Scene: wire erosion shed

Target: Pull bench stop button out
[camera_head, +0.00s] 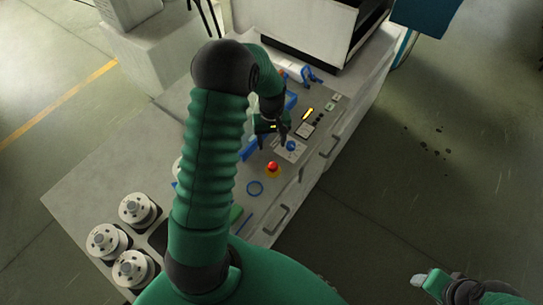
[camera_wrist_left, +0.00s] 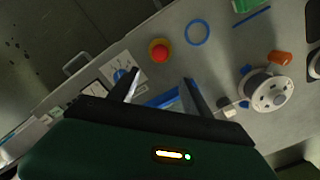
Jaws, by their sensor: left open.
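The bench stop button is a red mushroom head (camera_head: 272,166) on a yellow base, standing on the grey bench top. It also shows in the wrist view (camera_wrist_left: 160,48), just beyond the fingertips and between their lines. My left gripper (camera_head: 284,136) hangs over the bench, a little behind the button in the head view. In the wrist view its two fingers (camera_wrist_left: 160,82) are spread apart with nothing between them, and they do not touch the button. My right gripper (camera_head: 422,281) is at the bottom right, away from the bench; its jaws are too unclear to read.
A blue knob (camera_head: 291,146) on a white plate stands close beside the left gripper. A blue ring (camera_head: 255,188) lies in front of the button. Several wire spools (camera_head: 137,209) stand at the bench's left end. Drawer handles (camera_head: 277,220) line the front edge.

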